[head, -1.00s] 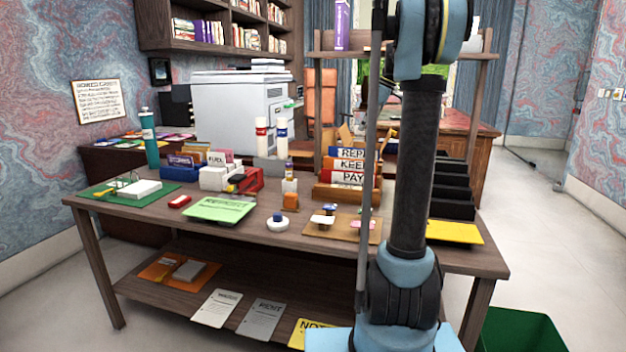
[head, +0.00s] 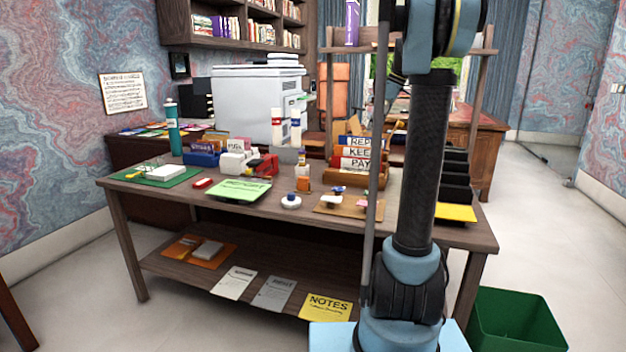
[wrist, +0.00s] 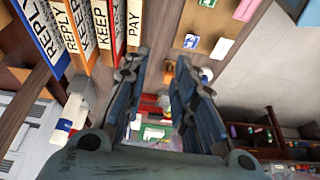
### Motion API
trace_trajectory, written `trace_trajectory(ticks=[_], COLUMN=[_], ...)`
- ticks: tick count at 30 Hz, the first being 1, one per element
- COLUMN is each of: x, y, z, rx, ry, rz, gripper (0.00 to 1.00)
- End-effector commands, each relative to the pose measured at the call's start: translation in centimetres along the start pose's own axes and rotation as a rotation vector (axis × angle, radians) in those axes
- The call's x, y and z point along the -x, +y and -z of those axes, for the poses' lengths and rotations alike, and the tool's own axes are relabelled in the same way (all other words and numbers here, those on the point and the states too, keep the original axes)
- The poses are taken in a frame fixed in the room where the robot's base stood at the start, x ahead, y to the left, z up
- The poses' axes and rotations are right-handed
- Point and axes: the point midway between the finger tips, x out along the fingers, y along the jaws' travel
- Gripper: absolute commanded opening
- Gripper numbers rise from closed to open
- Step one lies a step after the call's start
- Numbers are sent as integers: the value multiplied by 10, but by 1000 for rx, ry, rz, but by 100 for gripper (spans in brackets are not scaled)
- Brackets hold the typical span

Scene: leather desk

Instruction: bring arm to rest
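My arm (head: 415,160) stands upright in the right half of the head view, with its upper part running out of the top of the frame.
A green bin (head: 517,322) stands on the floor right of the desk. The desk holds a green clipboard (head: 238,190), a teal bottle (head: 174,135) and REPLY/KEEP/PAY binders (head: 358,152), also in the wrist view (wrist: 102,25). Floor (head: 560,240) at right is clear.

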Motion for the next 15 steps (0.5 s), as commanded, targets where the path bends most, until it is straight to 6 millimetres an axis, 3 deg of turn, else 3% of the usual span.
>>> trace_trajectory(ticks=[11, 15], x=[-11, -23], y=[-58, -97], z=[-15, -23], rx=[-147, -239], ry=[-39, -64], rz=[-22, -38], gripper=[25, 25])
